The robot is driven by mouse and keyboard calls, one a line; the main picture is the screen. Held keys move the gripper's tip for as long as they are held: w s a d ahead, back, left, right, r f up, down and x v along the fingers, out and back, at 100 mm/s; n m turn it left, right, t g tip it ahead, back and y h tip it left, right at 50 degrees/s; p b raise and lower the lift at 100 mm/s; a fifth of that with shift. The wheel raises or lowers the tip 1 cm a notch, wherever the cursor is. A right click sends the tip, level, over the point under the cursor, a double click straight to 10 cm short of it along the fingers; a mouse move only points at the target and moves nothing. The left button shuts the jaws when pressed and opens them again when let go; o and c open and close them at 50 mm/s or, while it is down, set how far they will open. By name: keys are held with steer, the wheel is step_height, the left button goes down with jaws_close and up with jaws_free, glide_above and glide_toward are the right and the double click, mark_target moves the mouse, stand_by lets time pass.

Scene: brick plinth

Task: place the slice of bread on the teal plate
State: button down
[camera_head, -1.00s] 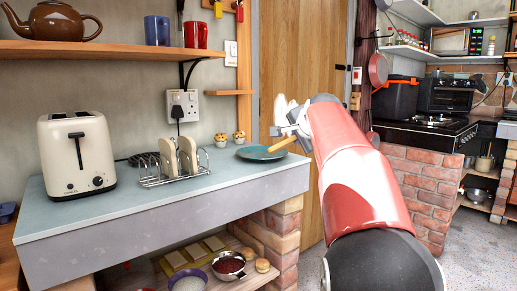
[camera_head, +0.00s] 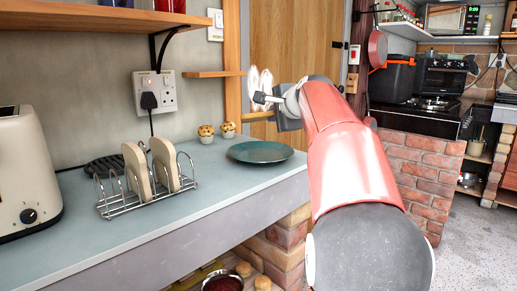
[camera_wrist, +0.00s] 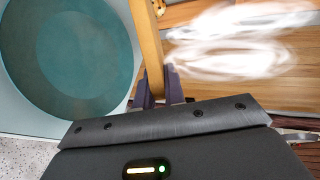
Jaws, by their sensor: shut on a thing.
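The teal plate (camera_head: 260,152) lies flat and empty near the right end of the counter. It also shows at the left of the wrist view (camera_wrist: 65,55). My gripper (camera_head: 277,114) is shut on a slice of bread (camera_head: 257,117), seen edge-on as a thin tan strip.
A wire toast rack (camera_head: 125,208) with two slices stands left of the plate. A cream toaster (camera_head: 25,165) is at the far left. A wooden shelf (camera_head: 90,15) hangs above. The counter between rack and plate is clear.

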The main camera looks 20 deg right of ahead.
mark_target(273, 157)
step_height(273, 157, down, 8)
steer(key=b, duration=0.5)
steer(key=shift+f, duration=0.15)
steer(key=c, duration=1.6)
jaws_free()
steer(key=shift+b+v, duration=0.35)
steer(key=shift+v, duration=3.65)
